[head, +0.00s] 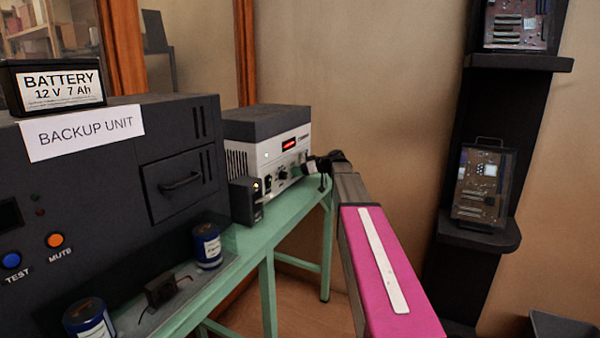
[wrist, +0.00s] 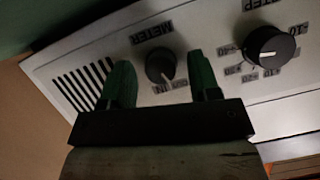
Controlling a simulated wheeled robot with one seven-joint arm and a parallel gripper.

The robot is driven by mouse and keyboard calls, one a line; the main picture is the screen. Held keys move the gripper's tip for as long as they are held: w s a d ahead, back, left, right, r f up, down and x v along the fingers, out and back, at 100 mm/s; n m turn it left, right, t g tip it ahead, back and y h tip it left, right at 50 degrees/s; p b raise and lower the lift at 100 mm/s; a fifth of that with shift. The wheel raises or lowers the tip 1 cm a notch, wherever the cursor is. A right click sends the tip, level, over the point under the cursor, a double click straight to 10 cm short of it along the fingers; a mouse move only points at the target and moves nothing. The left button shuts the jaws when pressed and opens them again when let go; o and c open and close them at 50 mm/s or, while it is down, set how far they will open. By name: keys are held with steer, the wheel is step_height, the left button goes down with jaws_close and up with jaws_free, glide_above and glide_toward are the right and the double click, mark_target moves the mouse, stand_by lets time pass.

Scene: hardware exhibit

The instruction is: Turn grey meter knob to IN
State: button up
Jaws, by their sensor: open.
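The grey meter knob (wrist: 160,65) sits on the pale panel under a METER label in the wrist view. Its pale pointer line aims at the lower right in the picture, near small labels, one of which reads IN; which label it meets I cannot tell. My gripper (wrist: 160,74) is open, with one green finger to the left of the knob and one to the right, and gaps show on both sides. In the head view my gripper (head: 319,165) is at the front of the grey and white device (head: 266,148); the knob cannot be made out there.
A larger black STEP knob (wrist: 264,46) is right of the right finger. In the head view, a small dark box (head: 246,200) stands beside the device on the green table (head: 290,215). The dark backup unit (head: 110,180) stands at left, a dark shelf (head: 450,210) at right.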

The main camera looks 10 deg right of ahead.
steer(key=c, duration=0.9)
steer(key=shift+w+m+g+y, duration=0.15)
steer(key=shift+m+g+y, duration=0.4)
steer(key=shift+m, duration=0.65)
steer(key=shift+d+f+m+g+y, duration=0.1)
steer(key=shift+m+g+y, duration=0.7)
steer(key=shift+m, duration=0.7)
steer(key=o, duration=0.9)
